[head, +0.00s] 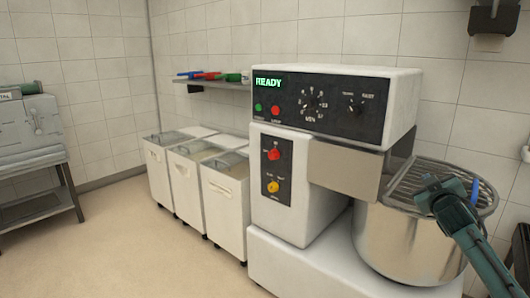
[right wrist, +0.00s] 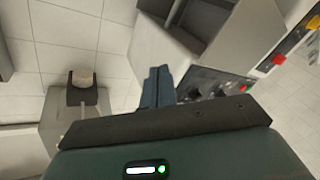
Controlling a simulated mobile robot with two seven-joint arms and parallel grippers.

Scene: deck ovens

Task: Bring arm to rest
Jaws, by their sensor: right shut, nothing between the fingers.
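My right gripper (head: 432,190) is raised at the right side of the head view, in front of the mixer bowl (head: 405,240) and its wire guard. Its dark fingers are together with nothing between them. The right wrist view shows the closed fingers (right wrist: 158,88) pointing away, with the white mixer body beyond. Whether the gripper touches the guard or is apart from it I cannot tell. My left gripper is not in view.
The white mixer (head: 300,190) has a lit READY display on its panel. White lidded bins (head: 222,205) stand left of it, under a wall shelf (head: 215,83) with coloured items. A grey machine (head: 28,130) stands on a table at far left. The floor (head: 120,245) at front left is clear.

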